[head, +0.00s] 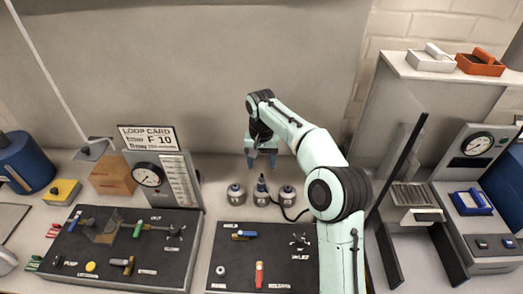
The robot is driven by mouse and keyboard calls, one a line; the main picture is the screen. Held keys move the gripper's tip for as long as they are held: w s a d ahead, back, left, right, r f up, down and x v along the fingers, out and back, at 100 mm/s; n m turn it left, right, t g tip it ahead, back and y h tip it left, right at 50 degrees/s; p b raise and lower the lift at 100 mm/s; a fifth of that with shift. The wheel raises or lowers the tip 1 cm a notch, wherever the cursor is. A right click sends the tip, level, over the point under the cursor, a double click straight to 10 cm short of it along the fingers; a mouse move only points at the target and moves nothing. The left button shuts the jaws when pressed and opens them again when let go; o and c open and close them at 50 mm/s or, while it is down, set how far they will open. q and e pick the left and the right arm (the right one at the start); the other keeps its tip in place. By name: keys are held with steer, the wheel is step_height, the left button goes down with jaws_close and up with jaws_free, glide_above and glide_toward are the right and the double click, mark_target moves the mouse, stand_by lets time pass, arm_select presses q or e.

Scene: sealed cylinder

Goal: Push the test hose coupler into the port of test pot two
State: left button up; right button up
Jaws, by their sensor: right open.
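Three small grey test pots stand in a row on the bench: a left pot (236,196), a middle pot (261,199) and a right pot (287,197). I take the middle one as test pot two; I cannot read a number. A dark upright piece, apparently the test hose coupler (261,183), stands at the top of the middle pot. A black hose (290,217) curves from there to the right. I cannot tell how deep the coupler sits. My right gripper (262,163) is open and empty, just above the coupler, with its blue fingers pointing down. My left gripper is not in view.
A dark tool board (240,270) lies in front of the pots, and another (110,275) lies at the left. A gauge panel (160,178) with a loop card stands left of the pots. A white-topped cabinet (455,77) stands at the right.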

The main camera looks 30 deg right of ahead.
step_height(320, 180, up, 5)
steer(key=shift+r, duration=0.1)
stand_by(0.7)
